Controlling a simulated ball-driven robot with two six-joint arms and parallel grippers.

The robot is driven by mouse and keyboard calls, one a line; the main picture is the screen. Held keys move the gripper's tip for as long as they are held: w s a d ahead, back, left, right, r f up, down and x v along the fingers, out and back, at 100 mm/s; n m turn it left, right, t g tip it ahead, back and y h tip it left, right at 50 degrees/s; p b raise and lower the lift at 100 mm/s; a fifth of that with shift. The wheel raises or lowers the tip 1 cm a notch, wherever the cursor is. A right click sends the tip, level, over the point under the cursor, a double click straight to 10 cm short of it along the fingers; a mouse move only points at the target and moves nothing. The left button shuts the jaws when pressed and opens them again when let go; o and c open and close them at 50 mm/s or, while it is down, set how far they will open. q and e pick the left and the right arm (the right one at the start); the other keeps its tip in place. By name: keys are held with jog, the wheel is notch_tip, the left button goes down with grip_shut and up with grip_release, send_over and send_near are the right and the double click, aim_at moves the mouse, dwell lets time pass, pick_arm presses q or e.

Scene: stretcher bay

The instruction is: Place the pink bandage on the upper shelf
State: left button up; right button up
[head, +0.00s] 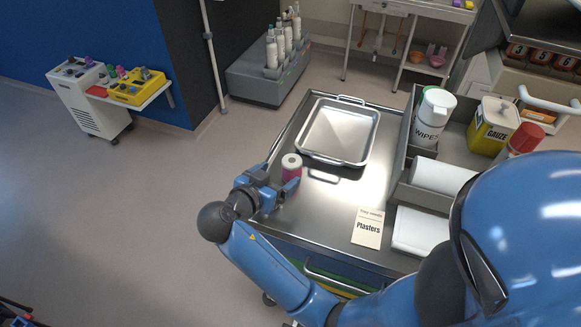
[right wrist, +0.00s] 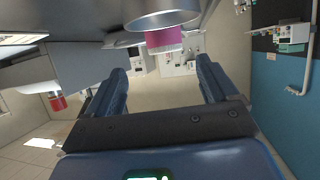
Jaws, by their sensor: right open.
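The pink bandage (head: 291,172), a small roll with a pale top and a pink side, stands upright near the left edge of the steel trolley top (head: 325,212). My right gripper (head: 275,186) is open just left of the bandage; the head view does not show clearly whether they touch. In the right wrist view, the pink side of the bandage (right wrist: 165,41) shows near the top, between the lines of the two open fingers (right wrist: 160,82). A steel stand at the back has an upper shelf (head: 428,8) and a lower one.
A steel tray (head: 338,132) stands behind the bandage. A Plasters card (head: 368,228) lies at the front right. The trolley top's middle is clear.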

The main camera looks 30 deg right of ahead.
aim_at(289, 164)
jog(key=shift+x, duration=1.25)
jog(key=shift+w+d+p, duration=0.3)
jog(key=shift+p, duration=0.2)
jog(key=p+x, duration=0.1)
jog(key=x, duration=0.1)
jog(key=p+x, duration=0.1)
jog(key=x, duration=0.1)
jog(key=shift+w+a, duration=0.15)
jog(key=shift+w, duration=0.1)
jog(key=shift+w+f, duration=0.1)
jog(key=shift+f, duration=0.1)
jog(key=shift+c, duration=1.1)
jog(key=c, duration=1)
